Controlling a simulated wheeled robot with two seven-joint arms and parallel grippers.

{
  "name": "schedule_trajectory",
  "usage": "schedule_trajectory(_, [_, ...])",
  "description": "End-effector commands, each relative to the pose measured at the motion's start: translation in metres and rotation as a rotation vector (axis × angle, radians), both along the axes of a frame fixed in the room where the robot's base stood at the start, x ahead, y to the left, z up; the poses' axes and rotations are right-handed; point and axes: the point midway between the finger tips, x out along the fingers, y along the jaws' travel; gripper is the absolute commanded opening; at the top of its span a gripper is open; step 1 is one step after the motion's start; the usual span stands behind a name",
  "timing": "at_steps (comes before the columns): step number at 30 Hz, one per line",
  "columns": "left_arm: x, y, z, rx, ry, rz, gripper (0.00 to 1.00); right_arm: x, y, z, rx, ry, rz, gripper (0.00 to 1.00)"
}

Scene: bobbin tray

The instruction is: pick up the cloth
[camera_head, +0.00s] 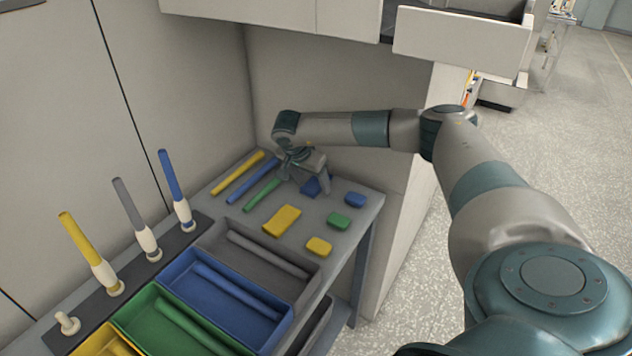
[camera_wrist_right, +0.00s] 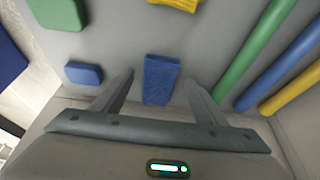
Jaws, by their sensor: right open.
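A flat blue cloth (camera_head: 316,184) lies on the grey tabletop (camera_head: 362,219), partly hidden by my right gripper in the head view. A flat yellow cloth (camera_head: 282,220) lies nearer on the same top; its edge shows at the top of the right wrist view (camera_wrist_right: 175,4). My right gripper (camera_head: 304,183) is open and points down over the blue cloth. In the right wrist view the blue cloth (camera_wrist_right: 162,80) shows between the two spread fingers, with a gap on both sides. The height of the fingertips above the top is hard to tell. My left gripper is out of view.
Small blue (camera_head: 355,199), green (camera_head: 340,220) and yellow (camera_head: 319,246) blocks lie to the right. Yellow (camera_head: 238,172), blue (camera_head: 246,178) and green (camera_head: 262,195) rods lie to the left. Coloured trays (camera_head: 284,332) stand nearer. Walls close the back and left.

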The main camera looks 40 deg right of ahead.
Motion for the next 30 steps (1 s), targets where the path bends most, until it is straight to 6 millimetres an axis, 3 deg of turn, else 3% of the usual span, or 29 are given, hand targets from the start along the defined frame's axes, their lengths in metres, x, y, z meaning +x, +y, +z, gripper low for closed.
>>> schedule_trajectory(12, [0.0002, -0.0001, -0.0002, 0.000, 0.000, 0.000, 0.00, 0.0001, 0.0003, 0.0000, 0.000, 0.000, 0.001, 0.63])
schedule_trajectory(17, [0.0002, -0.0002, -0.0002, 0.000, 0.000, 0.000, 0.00, 0.0002, 0.0003, 0.0001, 0.000, 0.000, 0.001, 0.25])
schedule_trajectory(18, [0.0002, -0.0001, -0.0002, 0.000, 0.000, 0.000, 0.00, 0.0002, 0.0003, 0.0001, 0.000, 0.000, 0.001, 0.22])
schedule_trajectory(30, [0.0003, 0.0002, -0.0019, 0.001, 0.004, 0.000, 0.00, 0.0007, 0.0004, 0.0056, 0.001, -0.002, 0.001, 0.22])
